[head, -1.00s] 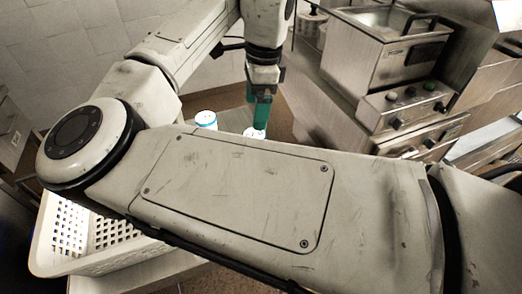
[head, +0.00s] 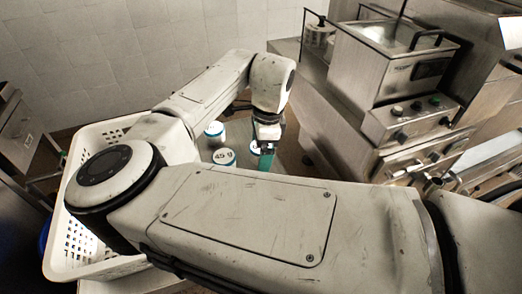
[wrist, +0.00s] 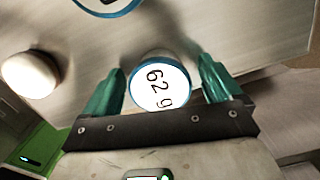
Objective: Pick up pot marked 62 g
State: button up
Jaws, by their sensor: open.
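The pot marked 62 g (wrist: 160,86) has a white round lid with black writing and a blue rim. In the wrist view it sits between the two green fingers of my gripper (wrist: 158,85), with a gap on each side. My gripper is open, and its fingers reach along both sides of the pot. In the head view my gripper (head: 265,158) is over the table beside the pots. A white lid with a blue edge (head: 254,147) shows partly behind the fingers there; its writing cannot be read.
A pot marked 45 g (head: 224,156) and another blue-rimmed pot (head: 215,129) stand left of my gripper. A white perforated basket (head: 85,258) is at left, partly behind my arm. A steel fryer (head: 385,70) stands at right. A plain white round thing (wrist: 30,74) shows in the wrist view.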

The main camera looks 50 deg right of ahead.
jog(key=c, duration=1.1)
jog(key=shift+r, duration=0.2)
jog(key=shift+c, duration=0.2)
